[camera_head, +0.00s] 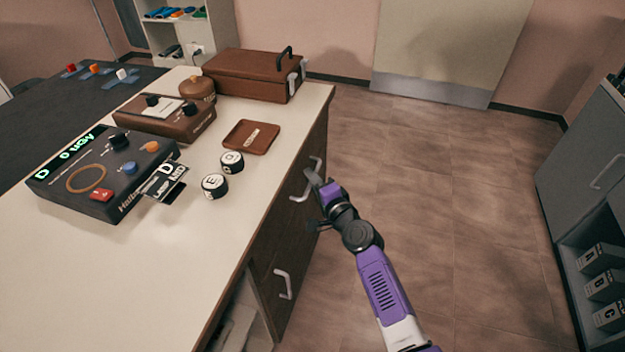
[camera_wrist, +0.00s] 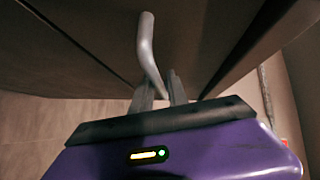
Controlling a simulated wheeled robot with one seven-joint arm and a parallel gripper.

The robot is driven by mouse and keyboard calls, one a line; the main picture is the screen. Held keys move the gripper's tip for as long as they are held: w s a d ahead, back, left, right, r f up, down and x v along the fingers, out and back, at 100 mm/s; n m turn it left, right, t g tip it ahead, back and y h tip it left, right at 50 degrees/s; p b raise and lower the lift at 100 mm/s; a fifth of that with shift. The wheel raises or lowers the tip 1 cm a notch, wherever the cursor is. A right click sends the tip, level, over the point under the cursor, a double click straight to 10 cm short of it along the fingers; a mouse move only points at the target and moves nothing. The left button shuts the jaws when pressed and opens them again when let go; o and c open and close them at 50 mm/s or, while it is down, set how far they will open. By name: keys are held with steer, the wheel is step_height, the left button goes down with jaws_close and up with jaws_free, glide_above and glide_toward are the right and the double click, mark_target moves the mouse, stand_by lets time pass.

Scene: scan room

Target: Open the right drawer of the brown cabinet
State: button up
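The brown cabinet (camera_head: 262,262) has a pale top and a dark wood front facing right in the head view. Several grey bar handles show on that front: a near low one (camera_head: 283,285), a middle one (camera_head: 299,193) and a far one (camera_head: 317,163). My gripper (camera_head: 316,181) is at the front, close to the middle and far handles. In the wrist view, my gripper's two fingers (camera_wrist: 160,90) stand close together with a grey handle (camera_wrist: 147,42) between them, and appear shut on it. The head view does not show clearly which handle this is.
On the cabinet top are a brown case (camera_head: 250,75), a small brown tray (camera_head: 251,138), two round black-and-white pieces and a dark control box (camera_head: 95,180). A grey cabinet (camera_head: 590,165) stands at the right. The floor (camera_head: 460,200) between is clear.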

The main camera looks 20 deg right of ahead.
jaws_close()
stand_by(1.3)
